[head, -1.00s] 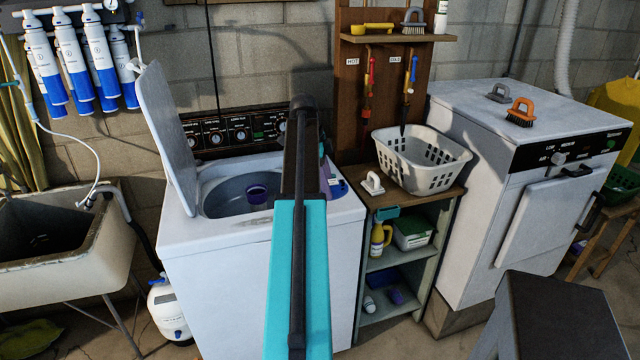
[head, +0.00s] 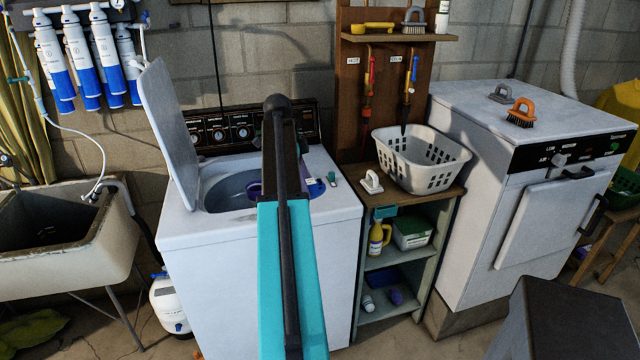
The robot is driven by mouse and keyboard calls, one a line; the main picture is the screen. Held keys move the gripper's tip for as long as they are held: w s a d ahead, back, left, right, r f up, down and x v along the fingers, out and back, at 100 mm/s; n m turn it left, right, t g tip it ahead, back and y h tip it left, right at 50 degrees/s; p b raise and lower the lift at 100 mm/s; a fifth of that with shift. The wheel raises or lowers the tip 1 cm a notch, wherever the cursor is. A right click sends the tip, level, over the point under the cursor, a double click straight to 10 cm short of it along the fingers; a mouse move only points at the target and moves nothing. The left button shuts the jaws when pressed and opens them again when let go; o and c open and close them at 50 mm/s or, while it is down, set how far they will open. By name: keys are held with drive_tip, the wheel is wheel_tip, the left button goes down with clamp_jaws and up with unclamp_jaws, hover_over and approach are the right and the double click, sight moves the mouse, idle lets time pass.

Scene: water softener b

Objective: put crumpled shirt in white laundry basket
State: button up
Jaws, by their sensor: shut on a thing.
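The white laundry basket (head: 427,178) stands on top of the small shelf unit, between the washer and the dryer. It is upright, and no cloth shows in the part of its inside that I can see. My own arm runs up the middle of the head view, over the washer, left of the basket. My gripper is hidden behind the arm, so I see neither its fingers nor what is between them. I cannot make out the crumpled shirt for certain.
The open washer (head: 330,225) has its lid (head: 168,130) raised on the left. A white brush (head: 371,182) lies beside the basket. The dryer (head: 470,150) stands to the right, a dark stool (head: 565,310) in front. A sink (head: 70,240) is at left.

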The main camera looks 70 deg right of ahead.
drive_tip(key=w+a+n, duration=0.1)
drive_tip(key=w+a, duration=0.2)
drive_tip(key=w, duration=0.2)
drive_tip(key=w+a+n, duration=0.1)
drive_tip(key=w+a, duration=0.3)
drive_tip(key=w, duration=0.1)
drive_tip(key=w+a+n, duration=0.1)
drive_tip(key=w+a, duration=0.3)
drive_tip(key=w, duration=0.1)
drive_tip(key=shift+a+f+t+h+b, duration=0.1)
drive_tip(key=shift+a+t+h+b, duration=0.2)
drive_tip(key=shift+h+b, duration=0.1)
drive_tip(key=w+a+n, duration=0.5)
drive_tip(key=w+a, duration=0.6)
drive_tip(key=a, duration=0.4)
drive_tip(key=w+a+n+t, duration=0.1)
drive_tip(key=a+n, duration=0.6)
drive_tip(key=a, duration=0.5)
drive_tip(key=w+a+f+n+t+y+b, duration=0.1)
drive_tip(key=w+a+n+t, duration=0.1)
drive_tip(key=a+n, duration=0.6)
drive_tip(key=w+a+f+n+t+y, duration=0.1)
drive_tip(key=a+n, duration=0.7)
drive_tip(key=a, duration=0.9)
drive_tip(key=shift+w+f+t+b, duration=0.25)
drive_tip(key=shift+w+t, duration=0.2)
drive_tip(key=shift+t, duration=0.25)
drive_tip(key=shift+a, duration=0.1)
